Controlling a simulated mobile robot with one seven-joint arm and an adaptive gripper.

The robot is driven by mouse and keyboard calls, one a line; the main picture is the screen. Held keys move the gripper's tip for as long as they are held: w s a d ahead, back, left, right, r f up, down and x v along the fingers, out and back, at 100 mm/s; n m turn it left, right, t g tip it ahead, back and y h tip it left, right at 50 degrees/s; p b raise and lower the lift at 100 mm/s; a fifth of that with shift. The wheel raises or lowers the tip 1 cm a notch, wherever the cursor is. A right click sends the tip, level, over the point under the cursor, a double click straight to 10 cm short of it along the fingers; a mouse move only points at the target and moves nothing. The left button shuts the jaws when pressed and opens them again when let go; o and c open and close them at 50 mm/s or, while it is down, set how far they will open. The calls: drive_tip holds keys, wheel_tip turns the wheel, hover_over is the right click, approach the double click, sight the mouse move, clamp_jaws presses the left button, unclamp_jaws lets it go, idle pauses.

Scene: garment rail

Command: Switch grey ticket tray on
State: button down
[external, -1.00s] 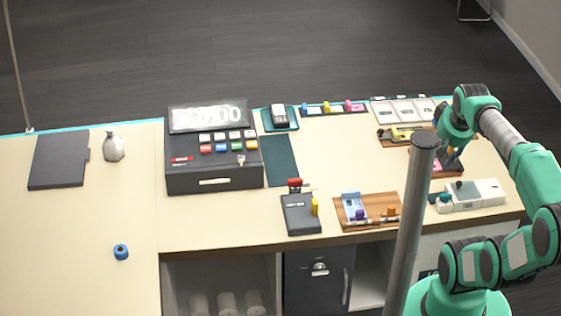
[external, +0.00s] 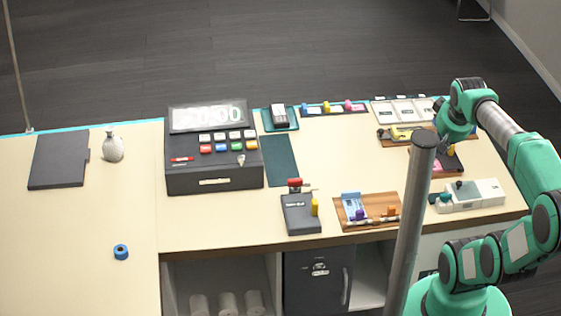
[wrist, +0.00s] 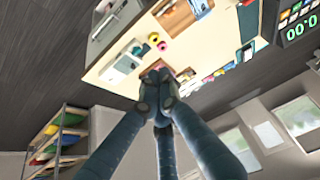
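My gripper (external: 443,147) is over the dark tray (external: 440,165) at the right of the counter, partly hidden behind the post and my arm. The tray holds a yellow piece and a pink piece. In the wrist view my gripper's fingertips (wrist: 157,76) are together, with nothing visible between them. A pale grey box (external: 480,193) with a teal knob (external: 445,197) stands in front of that tray. A tray with several pale grey compartments (external: 403,111) lies at the back edge. I cannot tell for sure which is the grey ticket tray.
A grey post (external: 411,220) rises in front of the counter. A cash register (external: 213,175) stands mid-counter. The left counter has free room.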

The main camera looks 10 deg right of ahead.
drive_tip(key=w+a+f+n+g+h+p, duration=0.15)
drive_tip(key=w+n, duration=0.45)
drive_tip(key=w, duration=0.8)
drive_tip(key=w+f+n+g+h+p, duration=0.15)
drive_tip(key=w+n, duration=0.35)
drive_tip(key=w, duration=1)
drive_tip(key=w+a+f+n+h+p, duration=0.1)
drive_tip(key=w+a+f+n, duration=0.2)
drive_tip(key=w+f, duration=0.3)
drive_tip(key=w+a+f+n+h+p, duration=0.1)
drive_tip(key=w+a+f+n, duration=0.3)
drive_tip(key=w+f, duration=0.3)
drive_tip(key=w+a+f+n+t+h+p, duration=0.1)
drive_tip(key=w+a+f+n+h, duration=0.1)
drive_tip(key=w+a+f+n, duration=0.2)
drive_tip(key=w+f, duration=0.3)
drive_tip(key=f, duration=0.2)
drive_tip(key=shift+w+n, duration=0.15)
drive_tip(key=shift+n, duration=0.25)
drive_tip(key=shift+d+f, duration=0.1)
drive_tip(key=shift+f, duration=0.05)
